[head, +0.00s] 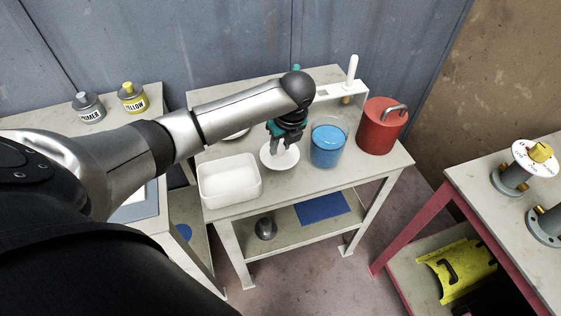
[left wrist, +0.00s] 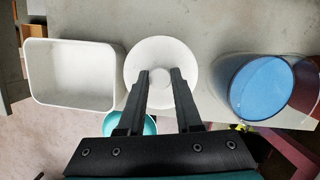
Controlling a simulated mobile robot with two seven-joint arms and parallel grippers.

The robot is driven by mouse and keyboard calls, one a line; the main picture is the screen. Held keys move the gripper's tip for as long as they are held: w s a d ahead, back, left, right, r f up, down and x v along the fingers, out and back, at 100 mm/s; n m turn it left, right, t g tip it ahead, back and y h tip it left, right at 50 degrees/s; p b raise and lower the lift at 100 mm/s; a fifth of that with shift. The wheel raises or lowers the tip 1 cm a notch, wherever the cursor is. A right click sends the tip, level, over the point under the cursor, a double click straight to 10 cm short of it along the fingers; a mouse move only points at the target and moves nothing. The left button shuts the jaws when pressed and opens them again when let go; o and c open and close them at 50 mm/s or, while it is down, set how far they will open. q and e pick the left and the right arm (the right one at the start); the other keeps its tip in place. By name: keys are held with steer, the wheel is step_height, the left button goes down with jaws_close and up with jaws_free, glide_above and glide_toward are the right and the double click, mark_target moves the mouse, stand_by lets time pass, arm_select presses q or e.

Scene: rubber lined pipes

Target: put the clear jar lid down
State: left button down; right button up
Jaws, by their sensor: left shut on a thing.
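My left gripper (head: 283,150) points down over the middle table and is shut on the clear jar lid (head: 270,162), a pale round disc with a small raised middle. In the left wrist view, the fingertips of the gripper (left wrist: 161,72) close on the middle of the lid (left wrist: 161,48). The lid looks level, close above or on the tabletop; I cannot tell whether it touches. It is between a white rectangular tub (head: 229,181) and a clear container of blue contents (head: 328,146). My right gripper is not in view.
A red can (head: 381,126) with a grey handle stands right of the blue container. Behind it is a white rack (head: 346,88) with an upright white handle. Another pale round thing (head: 237,134) is partly hidden by my arm. Bare tabletop (head: 320,179) shows along the front.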

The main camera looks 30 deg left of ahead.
mark_target(282, 156)
arm_select(q)
step_height(282, 156, down, 2)
steer(key=shift+f, duration=0.1)
steer(key=shift+f+b, duration=0.65)
steer(key=shift+f, duration=1.05)
steer(key=shift+f, duration=0.1)
steer(key=c, duration=0.6)
jaws_free()
steer(key=p+v, duration=0.3)
steer(key=v, duration=0.9)
steer(key=shift+w, duration=0.1)
